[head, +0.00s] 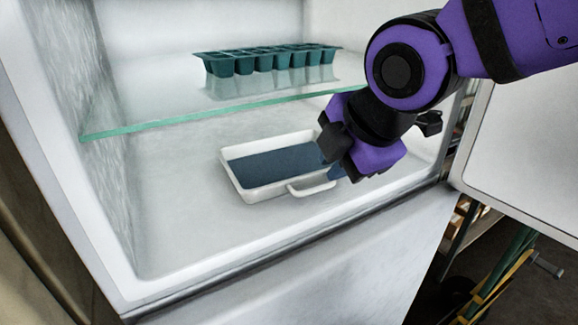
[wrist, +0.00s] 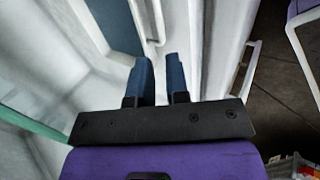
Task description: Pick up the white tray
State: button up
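The white tray (head: 236,184) has a raised rim, a dark blue inside and a looped white handle (head: 312,190) on its near side. It lies flat on the floor of the white cabinet, below the glass shelf. My gripper (head: 337,173) is at the tray's right end, close to the handle. In the wrist view the tray's rim (wrist: 138,22) and handle (wrist: 160,22) show at the top, just beyond the fingertips. The two blue fingers of my gripper (wrist: 159,58) stand apart with a gap and nothing held between them. My gripper hides the tray's right corner in the head view.
A glass shelf (head: 150,124) crosses the cabinet above the tray and bears a teal moulded tray (head: 265,61). The cabinet's front edge (head: 290,250) lies near, and its open door (head: 525,150) stands at right. The cabinet floor left of the tray is clear.

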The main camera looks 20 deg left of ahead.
aim_at(318, 188)
jog(key=shift+w+d+x, duration=0.1)
jog(key=shift+d+x, duration=0.05)
jog(key=shift+x, duration=2.25)
jog(key=shift+w+d+x, duration=0.15)
jog(key=shift+x, duration=2.2)
jog(key=shift+c, duration=0.2)
grip_shut()
